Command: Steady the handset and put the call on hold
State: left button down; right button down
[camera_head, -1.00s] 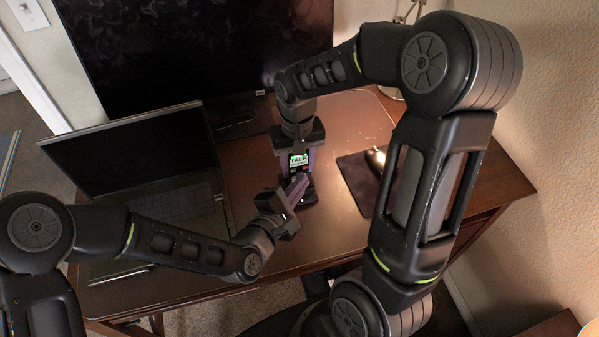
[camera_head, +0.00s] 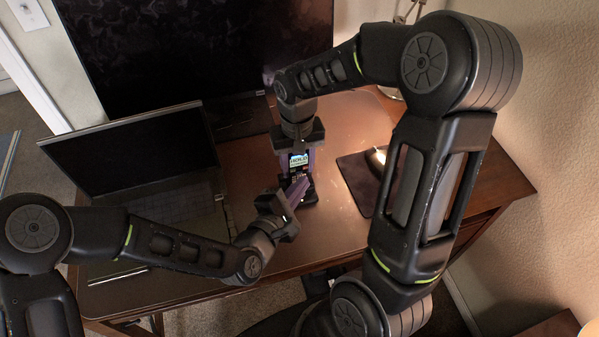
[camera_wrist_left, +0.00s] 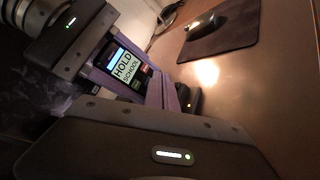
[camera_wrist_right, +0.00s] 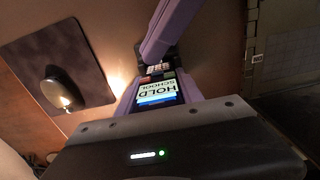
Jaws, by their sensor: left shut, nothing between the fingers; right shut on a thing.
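In the left wrist view, the handset (camera_wrist_left: 125,68) reads HOLD SCHOOL, with small keys below the screen. My right gripper (camera_head: 299,168) is shut on the handset, purple fingers along its sides. My left gripper (camera_head: 304,181) is shut and empty, its fingertips at the lower front of the handset by the keys. In the right wrist view, the left gripper (camera_wrist_right: 150,54) covers part of the keypad; I cannot tell whether it touches a key.
An open laptop (camera_head: 130,155) lies left, with a large dark monitor (camera_head: 190,50) behind. A mouse (camera_head: 375,158) sits on a dark mat (camera_head: 354,178) at the right. The desk (camera_head: 345,235) is bare between the handset and the front right edge.

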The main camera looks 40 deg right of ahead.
pick_arm(q)
jog(key=shift+s+a, duration=0.1)
jog(key=shift+s, duration=0.2)
jog(key=shift+s+a, duration=0.25)
jog(key=shift+s, duration=0.55)
jog(key=shift+s+a, duration=0.3)
jog(key=shift+s, duration=0.5)
jog(key=shift+s+a, duration=0.25)
jog(key=shift+s, duration=0.55)
pick_arm(e)
jog(key=c, duration=0.7)
grip_release()
notch_tip(320, 180, up, 12)
jog(key=shift+r, duration=0.1)
